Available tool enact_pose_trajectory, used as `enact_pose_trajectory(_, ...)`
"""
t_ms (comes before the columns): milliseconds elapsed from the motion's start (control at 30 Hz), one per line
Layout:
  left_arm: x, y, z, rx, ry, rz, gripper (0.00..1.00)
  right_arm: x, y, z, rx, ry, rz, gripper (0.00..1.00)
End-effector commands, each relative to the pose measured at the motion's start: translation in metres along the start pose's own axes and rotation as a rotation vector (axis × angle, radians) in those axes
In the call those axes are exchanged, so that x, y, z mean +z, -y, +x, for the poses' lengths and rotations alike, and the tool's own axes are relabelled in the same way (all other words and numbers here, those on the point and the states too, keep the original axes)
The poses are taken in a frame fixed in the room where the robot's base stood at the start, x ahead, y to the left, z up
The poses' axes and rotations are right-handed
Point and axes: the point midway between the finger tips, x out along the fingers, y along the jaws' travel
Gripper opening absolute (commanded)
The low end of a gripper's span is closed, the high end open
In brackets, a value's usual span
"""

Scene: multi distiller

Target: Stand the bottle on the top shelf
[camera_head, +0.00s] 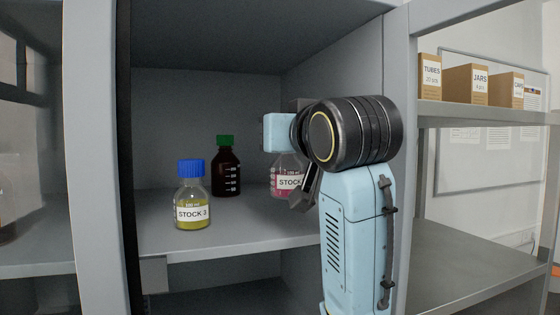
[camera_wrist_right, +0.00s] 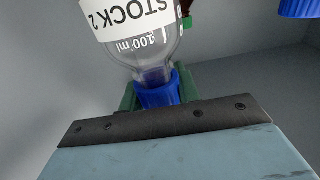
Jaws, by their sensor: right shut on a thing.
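A clear bottle labelled STOCK with pink contents (camera_head: 287,182) is inside the grey cabinet, upright at the right of its shelf (camera_head: 245,225). My right gripper (camera_head: 308,180) is shut on it at its blue cap. In the right wrist view the label reads STOCK 2 (camera_wrist_right: 130,15), and the blue cap (camera_wrist_right: 158,94) sits between the gripper's fingers (camera_wrist_right: 158,102). My wrist hides the top of the bottle in the head view. The bottle's base is at shelf height, but I cannot tell whether it touches the shelf. My left gripper is not in view.
A STOCK 3 bottle with a blue cap (camera_head: 193,195) stands at the front left of the shelf. A brown bottle with a green cap (camera_head: 226,168) stands behind it. The cabinet's right wall post (camera_head: 397,60) is close to my arm. Cardboard boxes (camera_head: 465,84) sit on an open rack.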

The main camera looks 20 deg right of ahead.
Motion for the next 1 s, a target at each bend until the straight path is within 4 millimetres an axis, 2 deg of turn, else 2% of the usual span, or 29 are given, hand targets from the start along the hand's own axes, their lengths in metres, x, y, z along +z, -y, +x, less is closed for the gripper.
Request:
enact_pose_trajectory(100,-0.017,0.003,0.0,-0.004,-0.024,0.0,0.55,0.013,0.0,0.0,0.0,0.0,0.0,0.0)
enact_pose_trajectory(233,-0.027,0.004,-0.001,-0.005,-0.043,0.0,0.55,0.032,-0.001,0.0,0.001,0.001,0.0,0.0)
enact_pose_trajectory(367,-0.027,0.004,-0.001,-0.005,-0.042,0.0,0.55,0.042,0.0,0.0,0.0,-0.001,0.0,0.0)
enact_pose_trajectory(733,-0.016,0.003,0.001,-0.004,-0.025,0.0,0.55,0.045,0.0,-0.001,0.0,-0.002,0.0,0.0)
enact_pose_trajectory(767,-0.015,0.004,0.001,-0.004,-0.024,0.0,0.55,0.046,0.0,0.0,0.0,-0.001,0.0,0.34)
enact_pose_trajectory(900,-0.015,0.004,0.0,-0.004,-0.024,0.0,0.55,0.045,0.0,0.0,0.0,-0.001,0.0,0.52)
enact_pose_trajectory(1000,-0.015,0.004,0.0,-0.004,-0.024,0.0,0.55,0.045,0.0,0.0,0.0,-0.001,0.0,0.54)
